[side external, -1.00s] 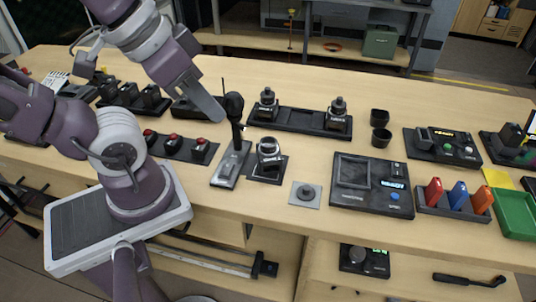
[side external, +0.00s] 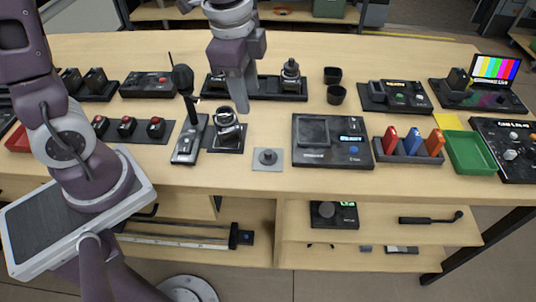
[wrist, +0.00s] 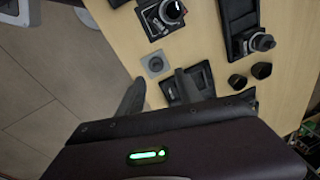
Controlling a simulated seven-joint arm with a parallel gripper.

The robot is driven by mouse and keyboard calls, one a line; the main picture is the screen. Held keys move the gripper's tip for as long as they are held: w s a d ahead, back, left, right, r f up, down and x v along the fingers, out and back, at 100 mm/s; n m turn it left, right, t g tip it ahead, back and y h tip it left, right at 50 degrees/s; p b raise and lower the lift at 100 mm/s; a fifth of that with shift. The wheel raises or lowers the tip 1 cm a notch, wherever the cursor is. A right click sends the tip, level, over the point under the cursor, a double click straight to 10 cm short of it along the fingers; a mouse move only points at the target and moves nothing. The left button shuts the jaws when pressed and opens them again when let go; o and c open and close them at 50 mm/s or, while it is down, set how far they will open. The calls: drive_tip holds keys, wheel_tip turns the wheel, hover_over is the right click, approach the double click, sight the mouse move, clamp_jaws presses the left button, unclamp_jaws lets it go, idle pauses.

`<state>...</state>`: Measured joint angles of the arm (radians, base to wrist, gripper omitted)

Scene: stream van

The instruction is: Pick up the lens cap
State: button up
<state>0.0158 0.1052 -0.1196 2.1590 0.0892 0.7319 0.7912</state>
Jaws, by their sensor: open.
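A small dark round piece with a raised knob, which looks like the lens cap (side external: 267,156), lies on a light grey square pad near the table's front edge. The wrist view also shows this piece (wrist: 155,64) on its pad, just beyond the fingertips and roughly between them. My gripper (side external: 241,101) points down in the air, above and behind the pad and a little left of it in the side view. Its fingers (wrist: 160,84) are apart and empty in the wrist view. Nothing hides the round piece.
A camera on a dark base (side external: 227,126) stands left of the pad, and a black panel with a screen (side external: 330,141) lies right of it. Two black cups (side external: 336,94) stand farther back. A long black tray (side external: 262,95) with lens-like items is behind my gripper.

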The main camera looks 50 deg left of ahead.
sight(268, 151)
drive_tip(key=w+f+m, duration=0.1)
drive_tip(key=f, duration=0.1)
drive_tip(key=w+d+f+m+g, duration=0.1)
drive_tip(key=f+m, duration=0.1)
drive_tip(key=f, duration=0.1)
drive_tip(key=w+d+f+m, duration=0.1)
drive_tip(key=f, duration=0.2)
drive_tip(key=shift+w+d+f+m+g, duration=0.2)
drive_tip(key=shift+w+f+m+g, duration=0.1)
drive_tip(key=shift+w+g, duration=0.1)
drive_tip(key=f, duration=0.7)
drive_tip(key=shift+s+f, duration=0.1)
drive_tip(key=shift+s, duration=0.3)
clamp_jaws()
